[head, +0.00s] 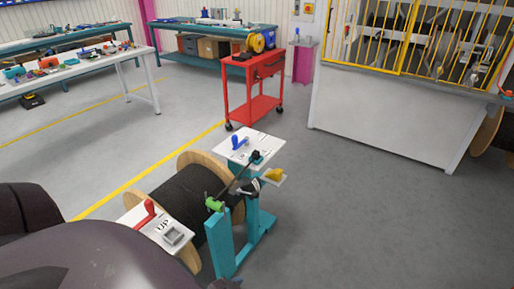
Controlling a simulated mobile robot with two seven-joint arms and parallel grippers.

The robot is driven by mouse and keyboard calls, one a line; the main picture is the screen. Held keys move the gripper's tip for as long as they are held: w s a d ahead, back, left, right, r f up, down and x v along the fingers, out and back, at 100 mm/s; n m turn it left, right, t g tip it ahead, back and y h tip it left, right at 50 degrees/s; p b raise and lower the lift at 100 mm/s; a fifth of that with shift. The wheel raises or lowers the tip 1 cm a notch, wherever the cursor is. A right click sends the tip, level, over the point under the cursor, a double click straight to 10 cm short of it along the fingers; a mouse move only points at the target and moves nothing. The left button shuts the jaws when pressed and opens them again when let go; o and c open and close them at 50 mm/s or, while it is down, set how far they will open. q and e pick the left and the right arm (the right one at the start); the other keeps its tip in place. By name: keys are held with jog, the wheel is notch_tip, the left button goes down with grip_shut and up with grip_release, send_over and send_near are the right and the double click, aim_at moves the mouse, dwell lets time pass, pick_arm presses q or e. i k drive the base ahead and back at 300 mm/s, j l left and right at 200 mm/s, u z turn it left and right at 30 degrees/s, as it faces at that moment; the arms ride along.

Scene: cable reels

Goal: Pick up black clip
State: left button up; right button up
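A small black piece (256,154), which may be the black clip, sits at the far end of the dark rod on the teal reel stand. A second dark piece (249,188) with a pale part shows lower, by the near teal post. I cannot tell for sure which one is the clip. Neither of my grippers is visible. A dark part of my own body fills the lower left and hides the floor there.
A wooden cable reel (185,200) with black cable lies in the teal stand (219,243). White plates carry a red handle (146,214) and a blue handle (239,142). A green clamp (214,204) and a yellow piece (273,175) are nearby. A red cart (252,88) stands behind. Floor at right is clear.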

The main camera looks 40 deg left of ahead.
aim_at(256, 154)
jog(key=i+u, duration=0.15)
jog(key=i, duration=0.5)
jog(key=i+l+u, duration=0.1)
jog(key=i, duration=0.5)
jog(key=i+u, duration=0.25)
jog(key=u, duration=0.15)
jog(key=i+l+u, duration=0.1)
jog(key=u, duration=0.25)
jog(key=i+l+u, duration=0.2)
jog(key=u, duration=0.2)
jog(key=i+u, duration=0.2)
jog(key=u, duration=0.2)
jog(key=i+l+u, duration=0.15)
jog(key=u, duration=0.3)
jog(key=i+l+u, duration=0.15)
jog(key=u, duration=0.25)
